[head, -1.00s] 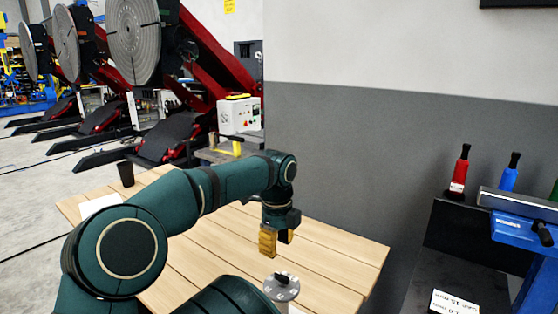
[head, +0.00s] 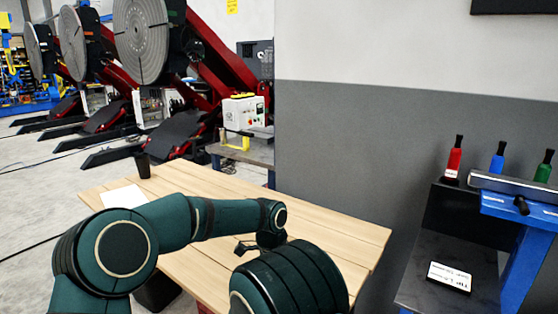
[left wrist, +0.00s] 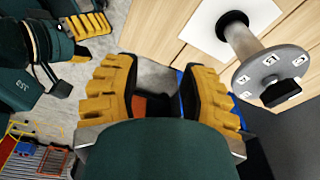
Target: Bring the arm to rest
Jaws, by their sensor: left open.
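My left arm (head: 225,218) is dark green and bent over the wooden table in the head view. Its gripper is hidden there behind a large dark green link of mine. In the left wrist view my left gripper (left wrist: 163,98) shows two ribbed yellow fingers spread apart with nothing between them; grey floor and dark shapes lie beyond.
The wooden table (head: 340,232) carries a white sheet (head: 124,197) and a black cup (head: 143,166). A grey dial with a black knob (left wrist: 268,75) stands close to the left gripper. Red positioners (head: 205,62) stand behind; a blue bench (head: 515,205) with bottles stands right.

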